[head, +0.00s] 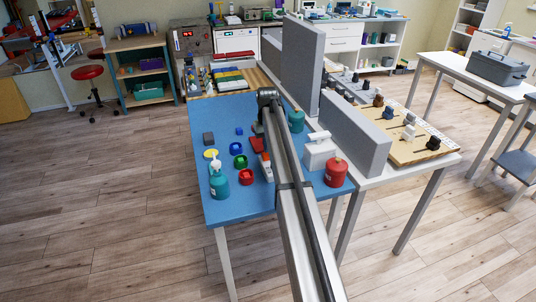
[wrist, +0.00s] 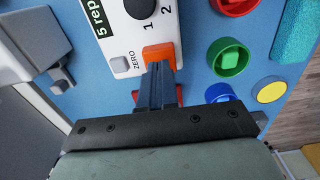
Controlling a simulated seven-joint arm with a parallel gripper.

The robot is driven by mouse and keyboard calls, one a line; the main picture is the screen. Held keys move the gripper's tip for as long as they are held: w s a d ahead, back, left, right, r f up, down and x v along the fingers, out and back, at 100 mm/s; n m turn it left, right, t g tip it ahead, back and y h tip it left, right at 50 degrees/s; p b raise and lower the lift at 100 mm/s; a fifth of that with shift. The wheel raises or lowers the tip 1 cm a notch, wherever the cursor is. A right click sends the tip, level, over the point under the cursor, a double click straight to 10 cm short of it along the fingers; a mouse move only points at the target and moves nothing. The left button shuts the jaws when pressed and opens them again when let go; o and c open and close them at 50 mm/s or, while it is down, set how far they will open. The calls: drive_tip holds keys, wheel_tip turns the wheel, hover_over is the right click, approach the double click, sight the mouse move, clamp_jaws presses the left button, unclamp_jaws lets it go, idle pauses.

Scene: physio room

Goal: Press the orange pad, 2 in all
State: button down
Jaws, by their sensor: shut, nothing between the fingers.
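The orange pad (wrist: 157,53) is on a white counter device (wrist: 140,25) marked "5 rep", with the numbers 1 and 2 and a small grey button (wrist: 120,65) by the word ZERO. My gripper (wrist: 160,68) is shut and empty. In the wrist view its fingertips overlap the near edge of the pad; I cannot tell whether they touch it or hover just above. In the head view my arm partly covers the device (head: 266,167), and the fingertips are hard to make out.
On the blue table (head: 230,110), a green ring (head: 240,162), a red ring (head: 246,177) and a teal pump bottle (head: 218,185) stand left of the device. A white box (head: 318,152), a red bottle (head: 337,172) and grey partitions (head: 355,140) are on the right.

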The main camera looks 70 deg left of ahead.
wheel_tip(320, 180, up, 6)
idle(0.9)
drive_tip(key=shift+d, duration=0.1)
